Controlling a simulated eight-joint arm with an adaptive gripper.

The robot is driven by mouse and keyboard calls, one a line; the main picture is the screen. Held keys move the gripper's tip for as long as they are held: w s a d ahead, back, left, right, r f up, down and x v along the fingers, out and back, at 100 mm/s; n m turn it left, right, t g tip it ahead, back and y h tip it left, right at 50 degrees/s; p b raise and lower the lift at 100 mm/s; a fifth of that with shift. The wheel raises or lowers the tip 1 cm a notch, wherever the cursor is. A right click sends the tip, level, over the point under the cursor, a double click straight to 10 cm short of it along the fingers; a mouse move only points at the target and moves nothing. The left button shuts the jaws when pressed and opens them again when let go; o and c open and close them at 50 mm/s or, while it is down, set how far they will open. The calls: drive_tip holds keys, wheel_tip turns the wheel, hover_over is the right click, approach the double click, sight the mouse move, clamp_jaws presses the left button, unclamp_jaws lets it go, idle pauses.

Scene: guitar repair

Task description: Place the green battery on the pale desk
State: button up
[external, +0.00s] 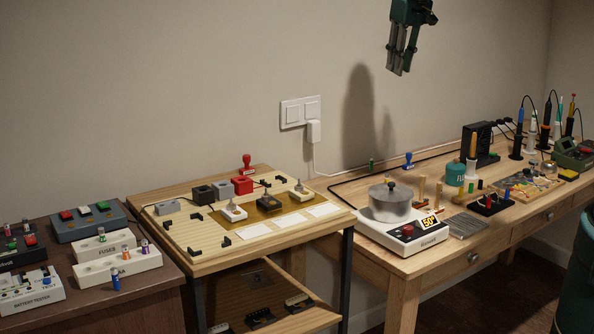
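A small upright green cylinder (371,165), which may be the green battery, stands at the back of the pale desk (375,243) on the right, behind the steel pot. It is too small to identify surely. Other small battery-like cylinders, including a blue one (115,283) and a purple one (145,247), are on or by the white testers on the dark desk at the left. My gripper (398,71) hangs high in front of the wall, pointing down, well above the desks. Its fingers look close together, but the gap is unclear. No object shows at its tips.
A steel pot (390,204) on a white hot plate (404,236) stands at the pale desk's left end. The wooden middle table (190,258) holds blocks and a red stamp (247,164). Soldering tools crowd the right desk's far end. The air around my gripper is clear.

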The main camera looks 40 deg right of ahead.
drive_tip(key=s+a+r+t, duration=0.1)
drive_tip(key=s+a+r, duration=0.15)
drive_tip(key=s, duration=0.75)
drive_tip(key=s+a+r+t, duration=0.1)
drive_tip(key=s+r, duration=0.2)
drive_tip(key=s, duration=0.7)
drive_tip(key=s+a+r+t, duration=0.1)
drive_tip(key=s+r, duration=0.2)
drive_tip(key=s, duration=0.6)
drive_tip(key=s+a+f+t, duration=0.1)
drive_tip(key=s+f, duration=0.2)
drive_tip(key=s, duration=0.7)
drive_tip(key=shift+f+t, duration=0.35)
drive_tip(key=shift+t, duration=0.05)
drive_tip(key=shift+f, duration=0.1)
wheel_tip(320, 180, down, 5)
drive_tip(key=b, duration=0.5)
